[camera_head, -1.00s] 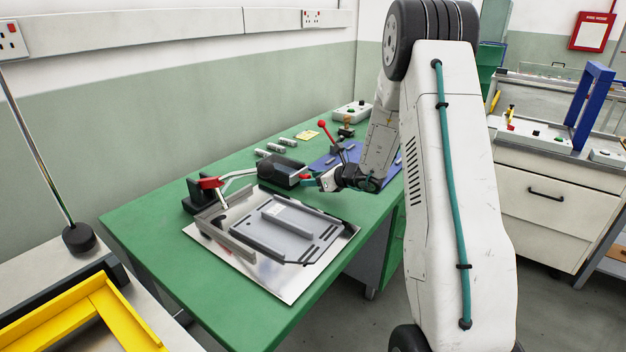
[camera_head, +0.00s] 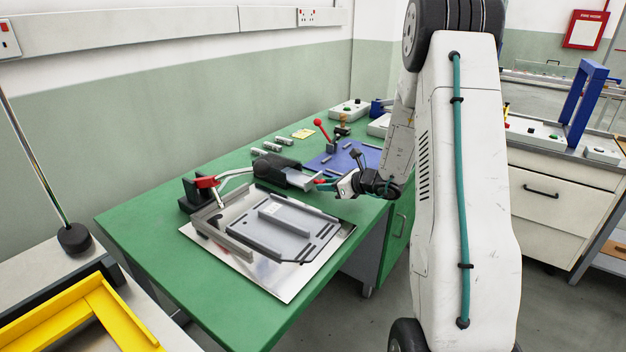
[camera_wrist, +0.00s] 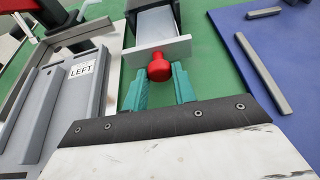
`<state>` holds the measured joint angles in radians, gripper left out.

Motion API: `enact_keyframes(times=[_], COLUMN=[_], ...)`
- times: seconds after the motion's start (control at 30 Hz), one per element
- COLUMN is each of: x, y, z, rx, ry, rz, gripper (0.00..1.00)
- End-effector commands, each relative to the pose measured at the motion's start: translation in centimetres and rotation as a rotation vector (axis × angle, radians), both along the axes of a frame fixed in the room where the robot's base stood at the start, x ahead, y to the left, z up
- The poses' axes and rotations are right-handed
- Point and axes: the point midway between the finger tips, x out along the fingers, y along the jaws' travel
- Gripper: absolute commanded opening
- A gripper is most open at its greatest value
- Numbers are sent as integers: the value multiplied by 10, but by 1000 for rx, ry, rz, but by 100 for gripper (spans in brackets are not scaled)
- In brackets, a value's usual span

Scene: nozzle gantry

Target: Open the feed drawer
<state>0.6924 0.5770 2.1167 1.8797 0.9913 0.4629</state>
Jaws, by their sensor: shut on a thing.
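The feed drawer (camera_head: 297,179) is a light grey tray sticking out of a dark housing (camera_head: 274,164) on the green bench. Its pale front panel (camera_wrist: 145,55) and a red knob (camera_wrist: 159,67) show in the wrist view, with the tray's inside visible behind the panel. My gripper (camera_head: 326,184) is at the drawer's front end. In the wrist view my gripper (camera_wrist: 159,78) has its teal fingers on both sides of the red knob, shut on it. The fingers hide part of the knob's sides.
A grey fixture marked LEFT (camera_wrist: 81,70) lies on a shiny plate (camera_head: 210,240) close by. A red clamp handle (camera_head: 206,182) stands at its back. A blue mat (camera_head: 335,161) with metal bars lies behind my gripper. Bare green bench (camera_head: 140,225) shows at the front left.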

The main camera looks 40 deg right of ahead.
Motion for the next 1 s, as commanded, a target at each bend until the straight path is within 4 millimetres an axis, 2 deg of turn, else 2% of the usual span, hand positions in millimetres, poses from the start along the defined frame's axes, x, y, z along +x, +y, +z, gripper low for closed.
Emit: enact_keyframes(times=[0.03, 0.1, 0.2, 0.57, 0.6, 0.67, 1.0], x=[-13, -27, -40, -45, -45, -45, -47], y=[-7, -12, -16, -17, -17, -17, -18], z=[0, 1, 1, 1, 1, 1, 2], rx=[0, 0, -1, 0, 0, 0, 0], ry=[0, 0, 0, -2, -2, -2, -1], rz=[-8, -7, -5, -3, -2, -2, -2], gripper=[0, 0, 0, 0, 32, 48, 48])
